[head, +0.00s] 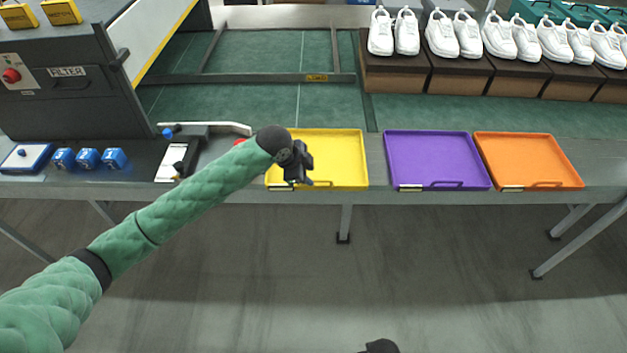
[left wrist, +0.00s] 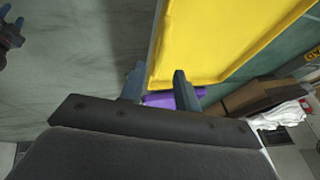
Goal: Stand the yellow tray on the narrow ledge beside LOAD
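The yellow tray (head: 345,160) lies flat on the grey counter, left of the purple tray. It fills the upper part of the left wrist view (left wrist: 215,40). My left gripper (head: 299,176) is over the tray's front edge, partly hiding it. In the left wrist view its two fingers (left wrist: 158,85) stand apart, with the tray's edge showing between and beyond them; I cannot tell whether they touch it. A small yellow label (head: 317,77), which seems to read LOAD, sits on a dark rail behind the tray. My right gripper seems to show as a dark shape (head: 380,346) at the bottom edge.
The purple tray (head: 436,160) and an orange tray (head: 528,160) lie to the right. White shoes (head: 455,35) stand on brown boxes behind. Blue blocks (head: 88,158) and a clipboard-like item (head: 172,162) are at left, below the FILTER machine (head: 65,85). Green belt is bare behind the tray.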

